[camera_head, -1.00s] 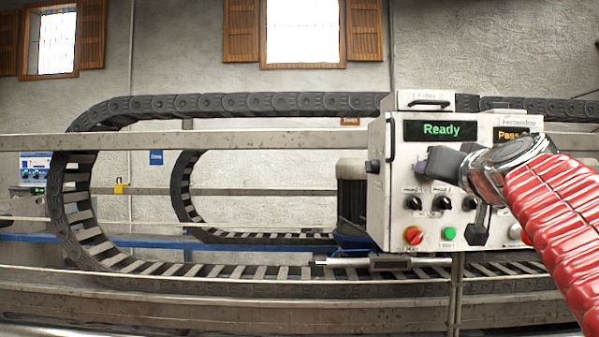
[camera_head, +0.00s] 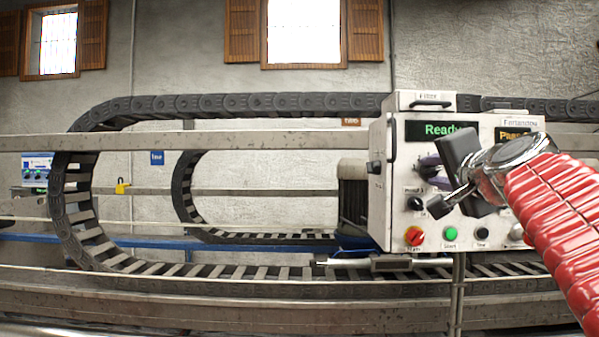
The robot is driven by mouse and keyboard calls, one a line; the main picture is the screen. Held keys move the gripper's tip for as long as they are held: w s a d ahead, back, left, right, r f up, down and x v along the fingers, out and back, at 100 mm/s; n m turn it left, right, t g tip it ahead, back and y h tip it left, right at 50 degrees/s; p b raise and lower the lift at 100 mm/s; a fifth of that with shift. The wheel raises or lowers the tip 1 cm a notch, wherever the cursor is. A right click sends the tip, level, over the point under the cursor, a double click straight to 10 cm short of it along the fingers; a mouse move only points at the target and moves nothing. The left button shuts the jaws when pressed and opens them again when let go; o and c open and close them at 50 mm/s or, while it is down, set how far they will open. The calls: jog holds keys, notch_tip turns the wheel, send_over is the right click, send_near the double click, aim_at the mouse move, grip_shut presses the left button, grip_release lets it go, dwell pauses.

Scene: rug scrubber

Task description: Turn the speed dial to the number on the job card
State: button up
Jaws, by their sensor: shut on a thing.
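The control box (camera_head: 381,215) stands at the right, its panel facing me. My gripper (camera_head: 446,178) reaches in from the right on a red-sleeved arm. Its dark fingers are in front of the panel, shut around a purple dial (camera_head: 431,160) that shows only in part between and behind them. The dial's pointer and scale numbers are hidden or too small to read. A white label with small print (camera_head: 520,122) sits at the panel's upper right; I cannot tell whether it is the job card.
A green "Ready" display (camera_head: 428,130) and a partly covered amber display (camera_head: 508,135) are above the fingers. A rail and cable chain run behind.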

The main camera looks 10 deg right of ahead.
jog(key=shift+d+f+m, duration=0.1)
jog(key=shift+d+m, duration=0.05)
jog(key=shift+m, duration=0.25)
jog(key=o, duration=1)
jog(key=shift+o, duration=0.2)
jog(key=shift+s, duration=0.15)
